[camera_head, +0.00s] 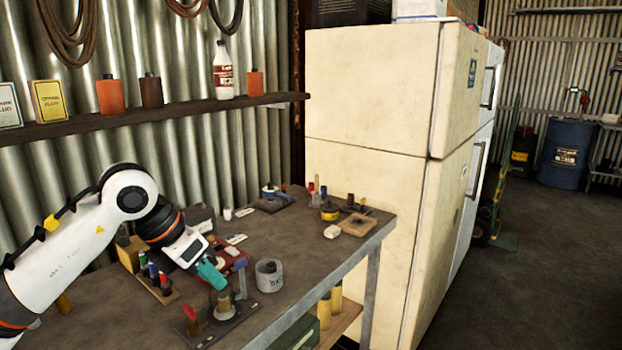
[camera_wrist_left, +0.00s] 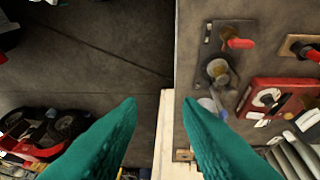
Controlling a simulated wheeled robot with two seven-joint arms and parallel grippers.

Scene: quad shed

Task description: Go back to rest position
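My left gripper (camera_head: 211,273) reaches in from the left over the workbench (camera_head: 330,262). Its teal fingers stand apart with nothing between them in the left wrist view (camera_wrist_left: 160,101). There, the bench's edge runs between the fingers, with the floor on the left side and the bench top on the right. In the head view the fingertips are close above or beside a dark plate with fittings (camera_head: 225,312); the exact gap cannot be told. My right gripper is in neither view.
A grey cup (camera_head: 269,275), a red case (camera_head: 228,258) and a holder with colored bottles (camera_head: 158,283) surround the gripper. A shelf (camera_head: 150,116) runs along the wall above. A cream fridge (camera_head: 370,100) stands beyond the bench. Open floor (camera_head: 545,270) lies at right.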

